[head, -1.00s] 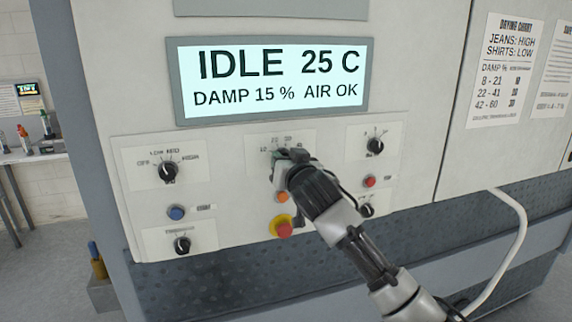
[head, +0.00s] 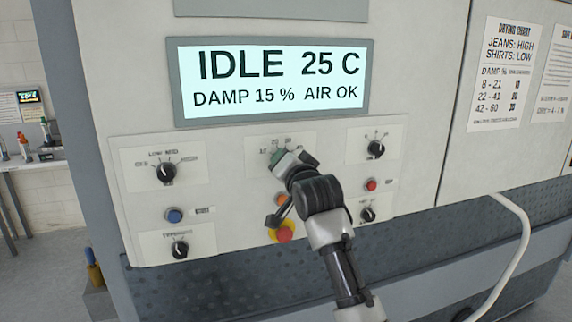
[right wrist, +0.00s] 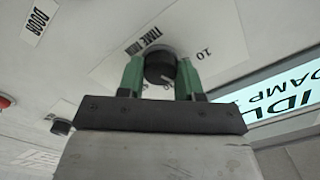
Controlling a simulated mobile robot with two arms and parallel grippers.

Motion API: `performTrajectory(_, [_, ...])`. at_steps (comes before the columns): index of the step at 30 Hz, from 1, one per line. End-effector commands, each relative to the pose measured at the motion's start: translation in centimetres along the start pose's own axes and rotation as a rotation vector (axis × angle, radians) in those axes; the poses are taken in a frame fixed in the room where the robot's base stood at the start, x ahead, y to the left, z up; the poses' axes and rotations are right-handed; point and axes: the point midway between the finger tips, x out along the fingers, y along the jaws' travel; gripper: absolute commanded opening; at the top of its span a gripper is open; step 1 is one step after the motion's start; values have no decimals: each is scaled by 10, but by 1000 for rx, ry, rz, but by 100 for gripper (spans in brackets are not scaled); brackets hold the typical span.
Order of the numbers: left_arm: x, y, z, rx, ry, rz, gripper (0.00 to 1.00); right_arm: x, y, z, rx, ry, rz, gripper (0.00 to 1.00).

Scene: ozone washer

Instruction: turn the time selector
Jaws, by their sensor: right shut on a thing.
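The time selector is a black round knob (right wrist: 160,66) on a white plate labelled "TIME MIN" in the right wrist view. In the head view its plate (head: 256,150) shows at the middle of the panel, and the knob itself is hidden behind my gripper. My right gripper (head: 280,158) is at that plate; its two green fingers (right wrist: 160,74) stand on either side of the knob and are shut on it. The arm comes up from the lower right and the gripper is tilted. My left gripper is not in view.
The display (head: 272,80) reads IDLE 25 C, DAMP 15 %, AIR OK. Other black knobs sit at left (head: 165,172) and right (head: 376,149). A blue button (head: 174,215), a red button (head: 371,185) and a red knob on yellow (head: 284,234) are close by.

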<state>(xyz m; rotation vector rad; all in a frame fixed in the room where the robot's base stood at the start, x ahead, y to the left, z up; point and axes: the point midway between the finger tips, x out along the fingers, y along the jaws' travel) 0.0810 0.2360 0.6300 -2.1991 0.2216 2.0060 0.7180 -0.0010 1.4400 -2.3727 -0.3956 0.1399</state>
Motion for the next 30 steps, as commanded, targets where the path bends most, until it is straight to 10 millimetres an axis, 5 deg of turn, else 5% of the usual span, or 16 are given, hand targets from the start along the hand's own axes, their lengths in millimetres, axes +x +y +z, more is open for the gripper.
performTrajectory(13, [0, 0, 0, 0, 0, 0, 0, 0, 1, 0, 10, -1, 2, 12])
performTrajectory(14, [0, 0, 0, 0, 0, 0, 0, 0, 1, 0, 10, -1, 2, 40])
performTrajectory(18, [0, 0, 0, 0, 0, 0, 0, 0, 1, 0, 10, -1, 1, 61])
performTrajectory(30, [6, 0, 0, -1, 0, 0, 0, -7, 1, 2, 10, 0, 0, 61])
